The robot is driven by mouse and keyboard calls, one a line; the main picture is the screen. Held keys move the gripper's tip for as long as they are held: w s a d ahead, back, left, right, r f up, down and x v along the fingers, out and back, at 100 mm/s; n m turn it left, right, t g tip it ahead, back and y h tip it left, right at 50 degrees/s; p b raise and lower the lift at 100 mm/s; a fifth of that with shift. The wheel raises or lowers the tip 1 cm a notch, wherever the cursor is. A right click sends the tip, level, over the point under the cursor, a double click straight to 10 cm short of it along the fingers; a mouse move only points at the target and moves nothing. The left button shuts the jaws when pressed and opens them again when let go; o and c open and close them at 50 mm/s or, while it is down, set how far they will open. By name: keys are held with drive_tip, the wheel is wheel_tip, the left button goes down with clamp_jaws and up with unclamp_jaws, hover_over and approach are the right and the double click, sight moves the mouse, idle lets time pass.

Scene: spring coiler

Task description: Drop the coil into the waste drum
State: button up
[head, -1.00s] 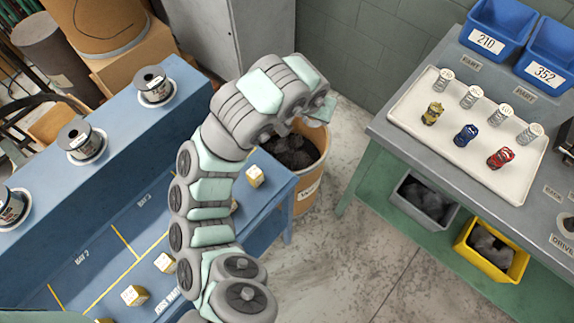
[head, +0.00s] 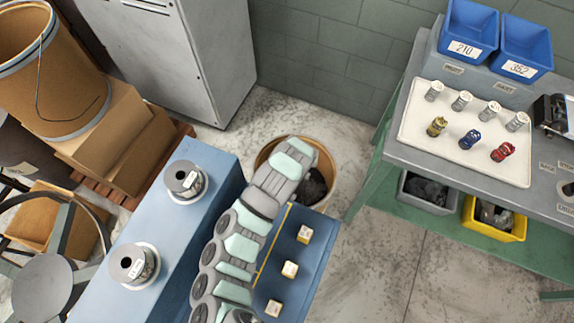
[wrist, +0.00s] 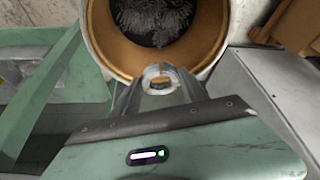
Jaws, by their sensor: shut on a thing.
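The waste drum (head: 331,172) is a brown round drum with dark scrap inside, standing beyond the far end of the blue bench. My arm reaches over its mouth and covers part of it. In the head view my gripper's fingers are hidden by the arm. In the wrist view my gripper (wrist: 158,88) is shut on the coil (wrist: 157,70), a small pale ring seen nearly end-on between the fingertips. Beyond the fingers in that view is the open drum (wrist: 112,50) with grey and black scrap. The coil appears in front of the opening, near its rim; its height above it is unclear.
The blue bench (head: 165,235) carries spools and several small tagged blocks (head: 289,269). A white tray (head: 415,143) of several springs lies on the right bench, with blue bins (head: 470,28) behind it. A grey cabinet (head: 190,60) stands at the back left. Floor right of the drum is clear.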

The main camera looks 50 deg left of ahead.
wheel_tip(320, 180, down, 6)
drive_tip(key=b, duration=0.5)
drive_tip(key=shift+w+d+r, duration=0.1)
drive_tip(key=shift+r, duration=0.05)
drive_tip(key=o, duration=1.7)
drive_tip(key=shift+c, duration=0.2)
drive_tip(key=p+v, duration=0.3)
drive_tip(key=v, duration=0.7)
drive_tip(key=shift+r, duration=0.4)
drive_tip(key=shift+d, duration=0.15)
